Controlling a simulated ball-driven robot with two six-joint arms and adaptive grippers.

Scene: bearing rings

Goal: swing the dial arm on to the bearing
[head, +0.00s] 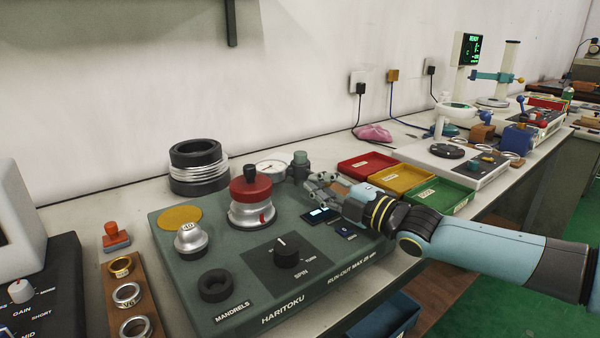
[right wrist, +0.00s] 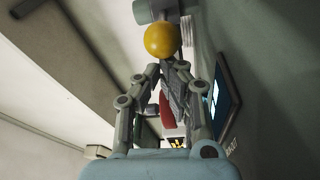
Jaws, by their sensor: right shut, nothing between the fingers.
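The green run-out tester (head: 335,268) stands on the bench. On it is a silver round part (head: 252,214) under a red cap (head: 250,188) with a black knob; whether the silver part is the bearing I cannot tell. A white-faced dial (head: 270,169) sits behind it, beside a grey-green post (head: 300,163). My right gripper (head: 318,181) is shut and empty, right of the red cap and close to the post. In the right wrist view a yellow ball knob (right wrist: 162,40) is just beyond the fingertips (right wrist: 172,66); contact is unclear. The dial arm is largely hidden. My left gripper is out of view.
A silver mandrel (head: 190,238) and a black mandrel (head: 214,286) stand at the tester's left, by the SPIN knob (head: 287,255). Bearing rings (head: 127,294) lie on a wooden rack (head: 150,295). Red (head: 366,165), yellow (head: 402,179) and green (head: 440,192) trays are behind my right arm.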

